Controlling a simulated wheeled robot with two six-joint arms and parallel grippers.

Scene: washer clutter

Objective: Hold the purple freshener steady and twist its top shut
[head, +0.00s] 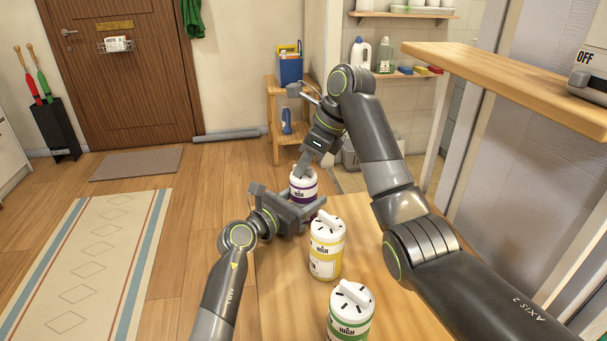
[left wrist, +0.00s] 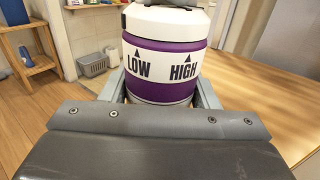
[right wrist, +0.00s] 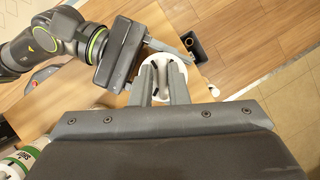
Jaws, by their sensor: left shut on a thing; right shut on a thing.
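The purple freshener (head: 303,187) stands upright at the far left end of the wooden table, with a white top and a purple band. In the left wrist view its band (left wrist: 165,58) shows the words LOW and HIGH with small arrows. My left gripper (head: 297,213) is shut around the freshener's body from the near left side. My right gripper (head: 303,170) comes down from above and is shut on the white top. In the right wrist view the white top (right wrist: 177,77) shows between the right fingers, partly hidden by them.
A yellow freshener (head: 326,248) and a green freshener (head: 350,312) stand nearer on the wooden table (head: 392,300). A wooden shelf (head: 500,75) juts out at the right. A small wooden stand (head: 272,108) with a blue box is behind on the floor.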

